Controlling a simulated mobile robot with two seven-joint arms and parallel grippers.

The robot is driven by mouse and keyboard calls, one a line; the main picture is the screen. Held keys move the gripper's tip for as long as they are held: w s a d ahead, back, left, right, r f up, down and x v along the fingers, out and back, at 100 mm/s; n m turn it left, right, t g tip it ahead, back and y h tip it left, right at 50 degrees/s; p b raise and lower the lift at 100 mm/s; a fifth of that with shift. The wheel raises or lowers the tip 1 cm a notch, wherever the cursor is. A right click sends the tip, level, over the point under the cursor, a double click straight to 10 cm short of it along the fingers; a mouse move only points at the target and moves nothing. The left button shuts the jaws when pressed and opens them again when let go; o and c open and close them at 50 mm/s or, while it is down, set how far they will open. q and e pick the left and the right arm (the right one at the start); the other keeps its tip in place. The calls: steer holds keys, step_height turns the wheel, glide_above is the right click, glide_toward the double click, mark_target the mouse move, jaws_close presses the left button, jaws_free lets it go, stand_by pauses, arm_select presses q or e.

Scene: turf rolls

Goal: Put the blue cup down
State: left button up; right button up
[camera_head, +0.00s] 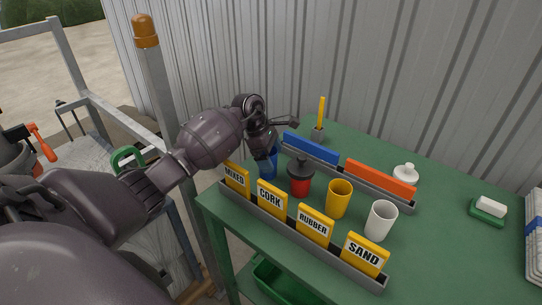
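The blue cup (268,168) is at the left end of a row of cups on the green table. Its top is hidden behind my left gripper (269,143), which reaches in from the left and is right above it. The base of the cup seems level with the row, but I cannot tell whether it touches the table. One dark finger part sticks out to the right; the other fingertip is not clear, so I cannot tell whether the gripper grips the cup. My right gripper is not in view.
A red cup (301,183) with a dark top, a yellow cup (338,200) and a white cup (380,222) continue the row. A labelled rack (320,250) runs in front; a rack with blue and orange blocks (380,180) is behind. Clear table lies right of the white cup.

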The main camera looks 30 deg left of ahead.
arm_select(q)
steer(key=shift+r, duration=0.25)
steer(key=v, duration=1.1)
steer(key=shift+a+r, duration=0.2)
steer(key=shift+r, duration=0.15)
